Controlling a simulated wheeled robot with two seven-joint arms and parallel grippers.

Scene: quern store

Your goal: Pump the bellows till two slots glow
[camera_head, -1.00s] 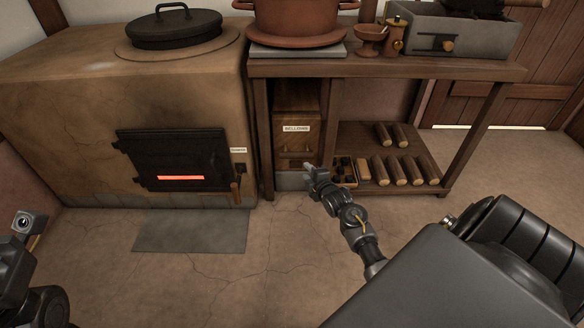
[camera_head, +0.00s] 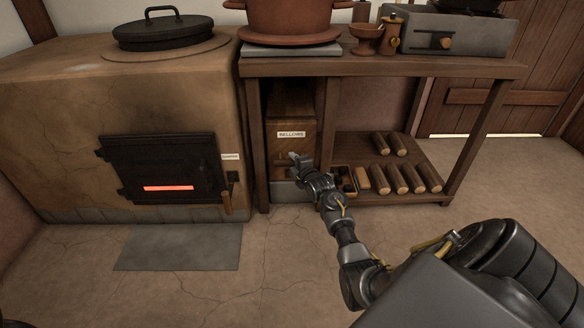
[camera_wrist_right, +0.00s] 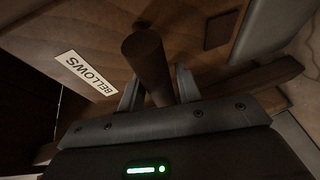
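The wooden bellows box (camera_head: 285,110), labelled BELLOWS, stands under the left end of the bench. Its round dark handle (camera_wrist_right: 150,65) shows in the right wrist view. My right gripper (camera_head: 299,159) is at the box front. In the wrist view the handle passes between its two fingers (camera_wrist_right: 160,85); whether they press on it I cannot tell. The clay stove (camera_head: 60,130) has a black iron door (camera_head: 150,160) with one slot (camera_head: 168,188) glowing red-orange low down. I make out no other lit slot. My left gripper is out of view.
The bench (camera_head: 400,68) bears a clay pot (camera_head: 290,18) and a grey box (camera_head: 455,30). Short logs (camera_head: 405,178) lie on its lower shelf, right of my gripper. A grey slab (camera_head: 180,247) lies before the stove. The floor in front is clear.

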